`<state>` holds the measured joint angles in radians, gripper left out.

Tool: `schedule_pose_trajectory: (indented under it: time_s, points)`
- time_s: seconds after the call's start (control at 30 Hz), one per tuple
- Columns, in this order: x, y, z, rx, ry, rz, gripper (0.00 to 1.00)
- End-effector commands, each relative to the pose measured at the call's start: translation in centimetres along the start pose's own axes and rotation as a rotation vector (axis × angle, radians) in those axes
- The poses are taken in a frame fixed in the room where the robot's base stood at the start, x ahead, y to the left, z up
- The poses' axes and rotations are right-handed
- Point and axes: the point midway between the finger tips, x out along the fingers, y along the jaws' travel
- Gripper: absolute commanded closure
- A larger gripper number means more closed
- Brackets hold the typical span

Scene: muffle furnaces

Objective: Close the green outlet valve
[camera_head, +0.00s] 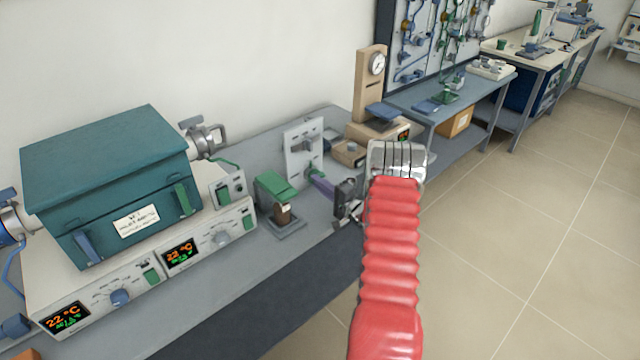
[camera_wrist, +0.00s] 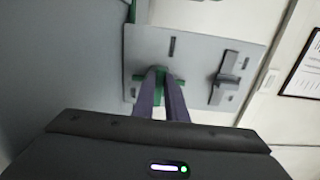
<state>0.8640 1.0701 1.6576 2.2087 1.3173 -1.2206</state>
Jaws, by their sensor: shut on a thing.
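The green outlet valve (camera_wrist: 160,86) has a cross-shaped handle on a pale grey panel (camera_wrist: 195,52) in the wrist view. My gripper (camera_wrist: 160,72) is shut on this handle, with its two purple-grey fingers reaching straight to the panel. Parts of the handle show beside and between the fingers; the rest is hidden behind them. In the head view the same panel (camera_head: 295,160) stands upright on the bench. My gripper (camera_head: 314,175) reaches its lower part from the right. The fingers mostly cover the valve there.
A grey handle (camera_wrist: 228,76) sits on the same panel, right of the valve. A green-topped device (camera_head: 274,187) stands close in front of the panel. A teal furnace (camera_head: 110,170) fills the bench's left. A gauge stand (camera_head: 370,85) is behind. Open floor (camera_head: 530,220) lies to the right.

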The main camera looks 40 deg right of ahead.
Motion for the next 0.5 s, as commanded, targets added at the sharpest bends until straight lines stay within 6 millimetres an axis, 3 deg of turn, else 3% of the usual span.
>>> schedule_pose_trajectory:
  time_s: [0.5]
  points:
    - [-0.11,0.71,0.49,-0.033,-0.008,0.011,1.0]
